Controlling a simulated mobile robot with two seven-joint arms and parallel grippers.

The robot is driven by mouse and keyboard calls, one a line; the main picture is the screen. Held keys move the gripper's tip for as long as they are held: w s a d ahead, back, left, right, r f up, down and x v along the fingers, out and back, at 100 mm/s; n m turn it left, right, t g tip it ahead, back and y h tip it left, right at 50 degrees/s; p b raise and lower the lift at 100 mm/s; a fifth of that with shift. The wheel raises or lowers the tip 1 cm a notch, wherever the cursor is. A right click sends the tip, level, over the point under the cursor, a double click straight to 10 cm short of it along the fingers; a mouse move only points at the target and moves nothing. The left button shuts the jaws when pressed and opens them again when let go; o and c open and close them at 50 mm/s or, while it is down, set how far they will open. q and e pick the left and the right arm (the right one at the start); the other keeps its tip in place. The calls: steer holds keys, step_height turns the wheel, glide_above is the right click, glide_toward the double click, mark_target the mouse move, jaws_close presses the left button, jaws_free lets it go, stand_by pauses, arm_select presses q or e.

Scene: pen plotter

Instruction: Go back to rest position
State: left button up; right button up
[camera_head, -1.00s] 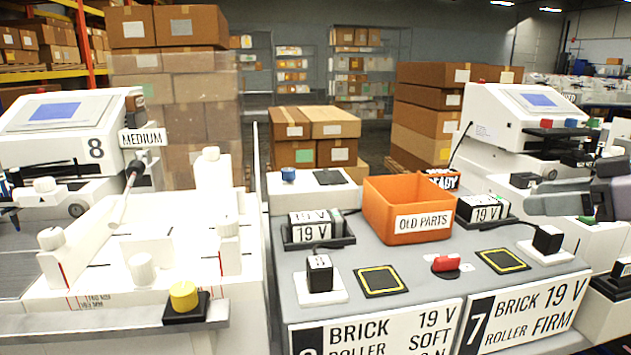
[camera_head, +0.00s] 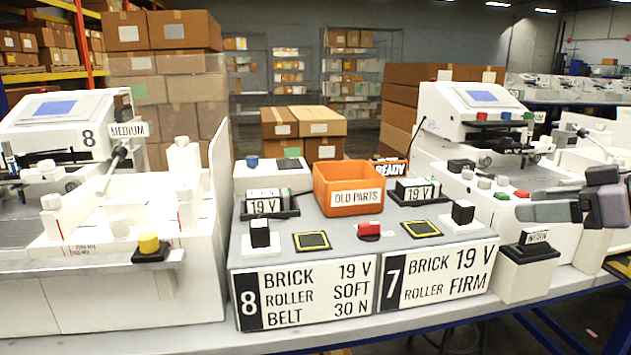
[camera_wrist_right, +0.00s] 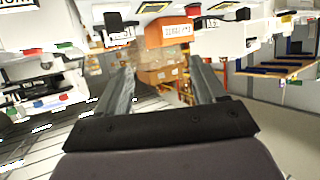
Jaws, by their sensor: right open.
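My right gripper (camera_head: 548,205) reaches in from the right edge of the head view, in front of the right white plotter (camera_head: 455,150). Its two grey fingers (camera_wrist_right: 160,88) stand apart in the right wrist view, with nothing between them. My left gripper does not show in either view. The orange OLD PARTS bin (camera_head: 349,180) stands on the grey bench between the two plotters, left of my right gripper and apart from it.
The left plotter (camera_head: 60,120) carries a yellow knob (camera_head: 149,243). Black-and-white 19 V bricks (camera_head: 414,190) sit beside the bin. Brick and roller signs (camera_head: 305,293) face the front. A small white box (camera_head: 528,268) stands below my right gripper. Cartons (camera_head: 302,122) stand behind.

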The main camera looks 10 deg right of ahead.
steer(key=a+f+m+h+p, duration=0.2)
steer(key=a+f+p, duration=0.15)
steer(key=f, duration=0.95)
steer(key=a+f+m+h+p, duration=0.2)
steer(key=a+f, duration=0.2)
steer(key=f, duration=0.8)
steer(key=s+a+f+p, duration=0.1)
steer(key=s+a+f, duration=0.2)
steer(key=s, duration=0.3)
steer(key=s+a+f+p, duration=0.2)
steer(key=s+a+f, duration=0.1)
steer(key=s+a, duration=0.2)
steer(key=s+a+f+h+p, duration=0.1)
steer(key=s+a+f+p, duration=0.1)
steer(key=s, duration=0.6)
steer(key=shift+s+a+f+g, duration=0.3)
steer(key=shift+a+f, duration=0.6)
steer(key=shift+a, duration=0.05)
